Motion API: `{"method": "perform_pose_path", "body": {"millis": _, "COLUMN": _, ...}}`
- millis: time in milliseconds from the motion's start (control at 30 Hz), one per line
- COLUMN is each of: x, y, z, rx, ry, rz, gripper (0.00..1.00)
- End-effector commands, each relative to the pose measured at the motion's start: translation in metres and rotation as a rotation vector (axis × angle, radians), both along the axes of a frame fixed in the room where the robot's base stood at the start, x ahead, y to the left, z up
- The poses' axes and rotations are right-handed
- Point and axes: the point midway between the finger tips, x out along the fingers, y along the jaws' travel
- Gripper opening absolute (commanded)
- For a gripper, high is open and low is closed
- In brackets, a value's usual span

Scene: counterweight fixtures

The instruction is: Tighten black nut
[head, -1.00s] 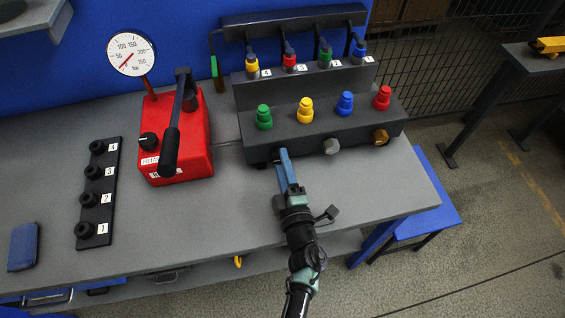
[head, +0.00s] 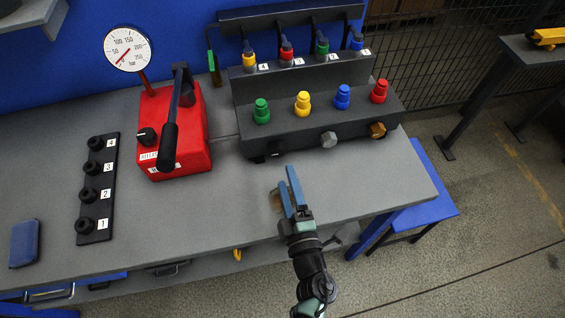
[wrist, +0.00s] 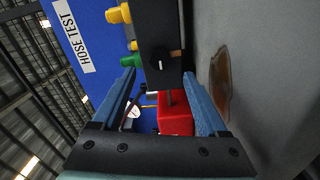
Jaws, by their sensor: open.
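The dark fixture (head: 305,140) stands at the back right of the bench. Its front face carries a silver nut (head: 328,139) and a brass nut (head: 377,130). At the left of that face a black nut (head: 273,153) is hard to tell from the dark block. In the wrist view a dark round shape, probably this nut (wrist: 158,60), shows on the block ahead of the fingers. My gripper (head: 287,178) is open and empty, in front of the fixture and apart from it. Its blue fingers (wrist: 159,78) are spread in the wrist view.
Green, yellow, blue and red caps stand on the fixture. A red pump (head: 180,140) with a black lever and gauge (head: 128,48) is left of it. A numbered black rack (head: 97,190) and blue case (head: 25,243) lie farther left. A brown patch (wrist: 219,85) marks the bench near my gripper.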

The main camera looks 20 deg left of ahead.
Motion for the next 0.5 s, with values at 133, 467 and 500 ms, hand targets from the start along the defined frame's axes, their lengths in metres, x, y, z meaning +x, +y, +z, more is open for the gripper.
{"method": "perform_pose_path", "body": {"millis": 133, "x": -0.026, "y": -0.017, "z": -0.001, "rx": -0.001, "ry": 0.002, "rz": 0.0, "gripper": 0.76}}
{"method": "perform_pose_path", "body": {"millis": 467, "x": -0.049, "y": -0.033, "z": 0.0, "rx": 0.0, "ry": 0.001, "rz": 0.001, "gripper": 0.76}}
{"method": "perform_pose_path", "body": {"millis": 500, "x": -0.05, "y": -0.033, "z": 0.0, "rx": 0.0, "ry": 0.001, "rz": 0.001, "gripper": 0.76}}
